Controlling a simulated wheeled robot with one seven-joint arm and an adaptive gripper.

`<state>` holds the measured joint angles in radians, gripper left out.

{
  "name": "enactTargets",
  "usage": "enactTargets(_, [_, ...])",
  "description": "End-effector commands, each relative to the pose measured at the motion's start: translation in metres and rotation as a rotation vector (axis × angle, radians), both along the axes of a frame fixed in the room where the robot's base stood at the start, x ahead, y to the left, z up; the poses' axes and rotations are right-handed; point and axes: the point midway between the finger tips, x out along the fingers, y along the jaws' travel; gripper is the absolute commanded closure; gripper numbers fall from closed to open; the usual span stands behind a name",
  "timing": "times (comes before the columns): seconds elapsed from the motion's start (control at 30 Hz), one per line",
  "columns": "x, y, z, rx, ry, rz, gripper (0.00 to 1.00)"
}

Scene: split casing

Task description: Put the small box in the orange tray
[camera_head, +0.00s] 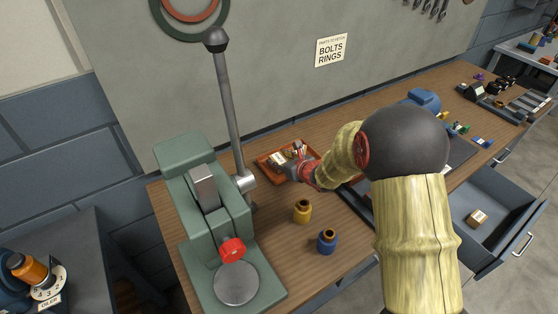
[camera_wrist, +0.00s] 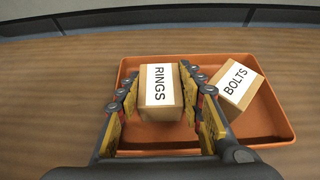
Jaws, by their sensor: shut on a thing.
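The orange tray (camera_head: 263,167) lies on the workbench near the wall, beside the green press. It also fills the middle of the wrist view (camera_wrist: 272,137). My gripper (camera_wrist: 164,92) is shut on a small cardboard box labelled RINGS (camera_wrist: 174,110), with fingers on its left and right sides. The box is over the left half of the tray; I cannot tell whether its bottom touches the tray floor. A second box labelled BOLTS (camera_wrist: 238,88) sits turned at an angle in the tray's right part. In the head view, my gripper (camera_head: 295,160) partly covers the tray.
The green press (camera_head: 205,210) with its tall lever stands left of the tray. An open drawer (camera_head: 505,240) at right holds a small box (camera_head: 477,218). A wall sign (camera_head: 331,50) reads BOLTS RINGS.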

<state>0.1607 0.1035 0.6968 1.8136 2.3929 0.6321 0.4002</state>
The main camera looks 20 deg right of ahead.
Motion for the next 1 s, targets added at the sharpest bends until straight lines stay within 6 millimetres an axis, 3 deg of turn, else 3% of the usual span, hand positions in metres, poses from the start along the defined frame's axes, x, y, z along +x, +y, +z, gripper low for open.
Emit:
enactTargets(0.07, [0.000, 0.000, -0.003, 0.000, -0.001, 0.000, 0.96])
enactTargets(0.1, [0.000, 0.000, -0.003, 0.000, 0.001, 0.000, 0.60])
enactTargets(0.2, [0.000, 0.000, -0.002, 0.000, 0.001, 0.000, 0.55])
enactTargets(0.63, [-0.003, -0.001, 0.004, 0.000, 0.000, -0.001, 0.55])
enactTargets(1.0, [-0.063, -0.021, 0.041, 0.000, -0.001, -0.002, 0.55])
